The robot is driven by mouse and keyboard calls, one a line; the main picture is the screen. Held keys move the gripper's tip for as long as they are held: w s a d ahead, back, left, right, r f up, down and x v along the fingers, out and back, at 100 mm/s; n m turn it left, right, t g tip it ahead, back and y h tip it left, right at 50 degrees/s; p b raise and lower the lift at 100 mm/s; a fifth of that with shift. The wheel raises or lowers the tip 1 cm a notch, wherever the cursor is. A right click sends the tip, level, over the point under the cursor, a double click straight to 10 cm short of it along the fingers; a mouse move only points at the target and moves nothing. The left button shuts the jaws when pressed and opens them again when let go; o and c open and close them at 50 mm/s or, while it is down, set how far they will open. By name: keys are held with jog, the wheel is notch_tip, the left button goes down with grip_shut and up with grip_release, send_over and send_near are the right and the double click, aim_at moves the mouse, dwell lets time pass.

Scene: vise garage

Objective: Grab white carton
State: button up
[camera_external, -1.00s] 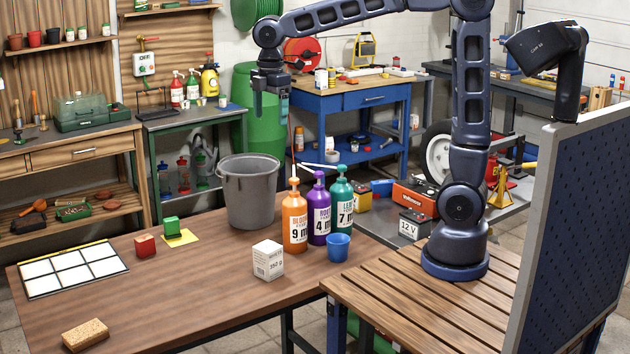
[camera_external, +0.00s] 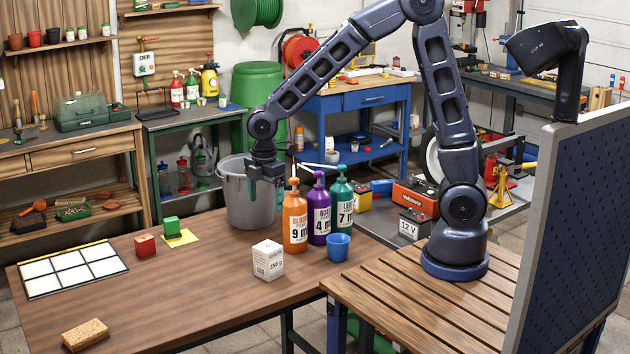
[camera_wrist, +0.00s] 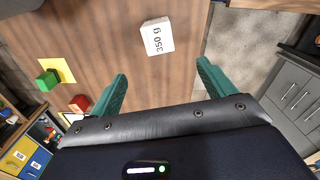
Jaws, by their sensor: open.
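The white carton (camera_external: 268,260) stands on the brown wooden table, in front of the orange bottle, with dark print on its sides. In the wrist view the white carton (camera_wrist: 157,37) lies ahead of the fingers, near the top middle, with "350 g" readable on it. My gripper (camera_external: 266,186) hangs in front of the grey bucket, higher than the carton and behind it. In the wrist view its two teal fingers (camera_wrist: 160,78) are spread wide with nothing between them.
Orange (camera_external: 295,222), purple (camera_external: 319,215) and green (camera_external: 342,205) pump bottles and a blue cup (camera_external: 338,247) stand right of the carton. The grey bucket (camera_external: 236,208) stands behind. Red (camera_external: 145,245) and green (camera_external: 171,226) blocks sit left. The table front is mostly clear.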

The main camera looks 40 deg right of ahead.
aim_at(268, 247)
notch_tip(268, 247, down, 15)
jog(key=shift+r, duration=0.2)
jog(key=shift+w+d+f, duration=0.1)
jog(key=shift+f, duration=1.3)
jog(key=shift+w+f, duration=0.1)
jog(key=shift+f, duration=1.3)
jog(key=shift+c, duration=0.2)
jog(key=c, duration=1.3)
jog(key=shift+o, duration=0.2)
jog(key=shift+r, duration=0.1)
